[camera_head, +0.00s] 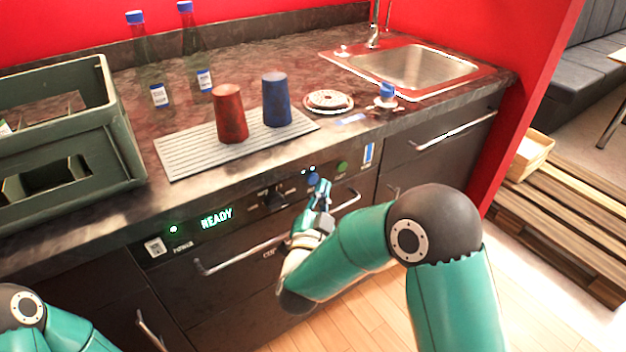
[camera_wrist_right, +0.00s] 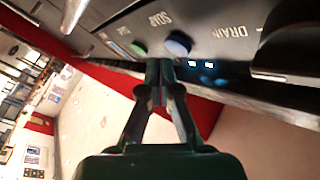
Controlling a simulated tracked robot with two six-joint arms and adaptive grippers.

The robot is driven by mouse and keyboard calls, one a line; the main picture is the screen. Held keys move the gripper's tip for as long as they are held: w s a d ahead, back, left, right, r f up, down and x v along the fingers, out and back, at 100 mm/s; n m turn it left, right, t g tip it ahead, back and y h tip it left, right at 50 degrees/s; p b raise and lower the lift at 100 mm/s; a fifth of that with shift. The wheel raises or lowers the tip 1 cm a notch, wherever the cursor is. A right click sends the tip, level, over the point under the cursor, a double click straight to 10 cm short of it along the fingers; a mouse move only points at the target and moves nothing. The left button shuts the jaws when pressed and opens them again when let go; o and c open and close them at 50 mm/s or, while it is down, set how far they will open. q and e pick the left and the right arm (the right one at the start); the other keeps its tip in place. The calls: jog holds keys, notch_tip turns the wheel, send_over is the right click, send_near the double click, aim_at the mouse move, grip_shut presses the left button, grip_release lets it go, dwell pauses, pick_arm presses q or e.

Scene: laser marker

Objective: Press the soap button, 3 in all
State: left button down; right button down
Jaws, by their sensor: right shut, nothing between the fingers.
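The soap button is a round blue button (camera_head: 313,179) on the dark front panel below the counter. In the right wrist view the blue button (camera_wrist_right: 178,44) sits by the word SOAP. My right gripper (camera_head: 322,186) is shut and empty, its tips close to the blue button. In the right wrist view the fingertips (camera_wrist_right: 160,64) are just below the blue button and a little to its left. I cannot tell whether they touch it. My left gripper is out of view; only part of the left arm shows at the lower left.
A green button (camera_head: 342,167) is right of the blue one. Two small lights (camera_wrist_right: 200,64) glow near DRAIN. The panel display (camera_head: 216,217) reads READY. A long handle (camera_head: 240,259) sticks out below. Red and blue cups (camera_head: 231,115) stand on the ribbed mat (camera_head: 185,160).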

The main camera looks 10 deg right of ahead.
jog(key=shift+w, duration=0.15)
dwell(0.5)
jog(key=shift+w+a+b, duration=0.1)
jog(key=shift+w+b, duration=0.15)
jog(key=shift+b, duration=0.1)
jog(key=shift+w+a, duration=0.15)
jog(key=shift+w, duration=0.1)
dwell(0.5)
jog(key=shift+w+a+r+b, duration=0.1)
jog(key=shift+w+r+b, duration=0.05)
jog(key=shift+r+b, duration=0.2)
dwell(0.6)
jog(key=shift+s+f+b, duration=0.25)
jog(key=shift+b, duration=0.15)
jog(key=shift+s+d, duration=0.25)
jog(key=shift+s, duration=0.1)
